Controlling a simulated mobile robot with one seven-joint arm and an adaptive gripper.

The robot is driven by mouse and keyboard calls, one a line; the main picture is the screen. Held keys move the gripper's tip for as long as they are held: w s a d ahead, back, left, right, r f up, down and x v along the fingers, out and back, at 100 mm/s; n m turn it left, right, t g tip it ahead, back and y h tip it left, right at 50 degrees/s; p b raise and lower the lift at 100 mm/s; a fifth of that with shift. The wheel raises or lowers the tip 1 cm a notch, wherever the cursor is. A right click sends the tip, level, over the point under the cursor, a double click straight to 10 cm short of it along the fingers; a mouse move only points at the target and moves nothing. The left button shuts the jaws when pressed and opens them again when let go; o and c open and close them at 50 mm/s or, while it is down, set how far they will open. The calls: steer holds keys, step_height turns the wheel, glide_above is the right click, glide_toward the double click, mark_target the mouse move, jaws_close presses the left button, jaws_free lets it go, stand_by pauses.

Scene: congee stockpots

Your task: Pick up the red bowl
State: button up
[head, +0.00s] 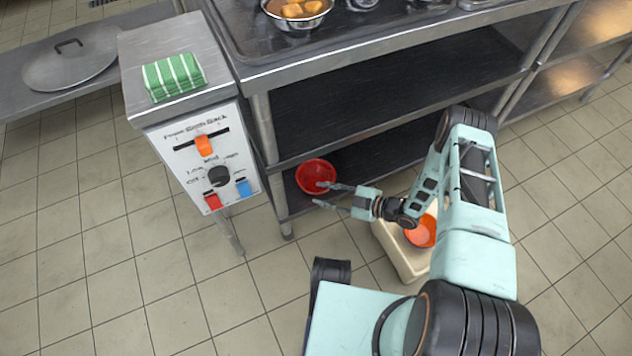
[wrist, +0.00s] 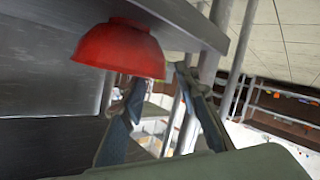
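The red bowl (head: 315,176) sits on the bottom shelf (head: 365,158) of the steel counter, near its left front leg. In the head view its mouth faces up. In the wrist view, which looks turned over, the red bowl (wrist: 118,48) shows from the side just beyond the fingertips. My gripper (head: 322,194) is open, its two fingers apart and pointing left at the bowl's near right side. The wrist view shows my gripper (wrist: 158,80) with nothing between the fingers. Whether a fingertip touches the bowl I cannot tell.
A cream bin (head: 392,250) with an orange bowl (head: 422,232) stands under my arm. A control box (head: 205,160) with a green striped cloth (head: 173,77) is left of the counter. The middle shelf (head: 390,92) lies above the bowl. Tiled floor (head: 130,260) is clear at left.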

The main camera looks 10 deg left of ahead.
mark_target(305, 189)
steer(key=b+x, duration=0.1)
steer(key=x, duration=0.4)
steer(key=shift+r+b, duration=0.1)
steer(key=shift+b, duration=0.3)
steer(key=shift+d, duration=0.1)
jaws_close()
